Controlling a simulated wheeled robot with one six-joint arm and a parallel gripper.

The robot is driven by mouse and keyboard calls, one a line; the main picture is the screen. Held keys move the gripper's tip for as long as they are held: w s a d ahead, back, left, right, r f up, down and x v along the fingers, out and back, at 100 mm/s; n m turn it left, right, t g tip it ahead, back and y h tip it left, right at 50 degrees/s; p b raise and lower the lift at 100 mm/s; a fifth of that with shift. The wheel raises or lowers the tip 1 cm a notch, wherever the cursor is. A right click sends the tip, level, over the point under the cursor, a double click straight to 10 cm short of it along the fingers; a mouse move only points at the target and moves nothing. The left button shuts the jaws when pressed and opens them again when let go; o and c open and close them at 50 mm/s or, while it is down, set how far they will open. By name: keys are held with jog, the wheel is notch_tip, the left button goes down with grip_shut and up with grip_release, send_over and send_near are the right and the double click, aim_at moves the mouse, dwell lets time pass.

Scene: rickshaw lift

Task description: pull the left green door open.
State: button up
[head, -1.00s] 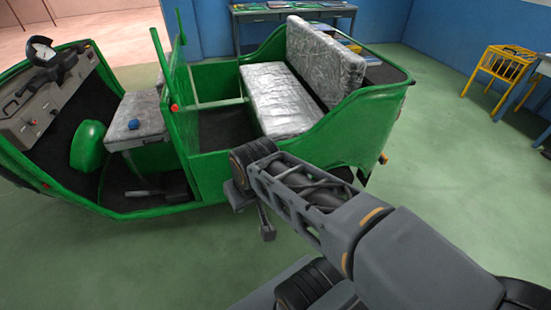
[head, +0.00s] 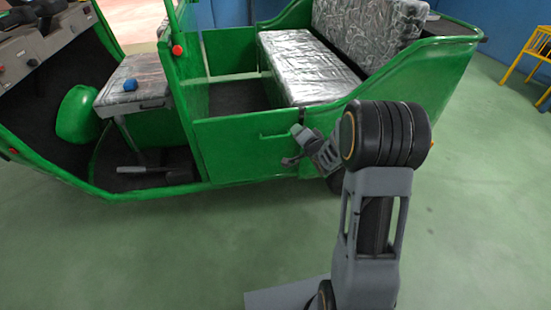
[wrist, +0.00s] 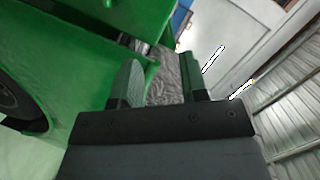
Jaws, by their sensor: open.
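The low green door (head: 235,145) of the rickshaw is a flat panel below the rear seat opening in the head view. It looks shut, in line with the green body side. A short slot or handle shows near its top edge. My gripper (head: 296,148) is at the right end of the door, close to its upper right corner; I cannot tell whether it touches. In the wrist view my gripper (wrist: 158,85) has its two fingers apart with nothing clearly held between them. Green bodywork (wrist: 115,45) lies close beside the left finger.
The grey rear seat (head: 305,80) is behind the door. A dark wheel (wrist: 15,105) shows in the wrist view. A yellow stool (head: 538,50) stands far right. The green floor in front is clear.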

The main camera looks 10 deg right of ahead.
notch_tip(320, 180, down, 14)
jog(key=m+t+y+b, duration=0.3)
jog(key=y+b, duration=0.2)
jog(key=b, duration=0.2)
jog(key=b+x, duration=0.2)
jog(key=x, duration=1.1)
jog(key=shift+a+r+b, duration=0.2)
jog(key=shift+a+b, duration=0.1)
jog(key=shift+a, duration=0.25)
jog(key=shift+w, duration=0.1)
jog(key=shift+c, duration=0.5)
grip_shut()
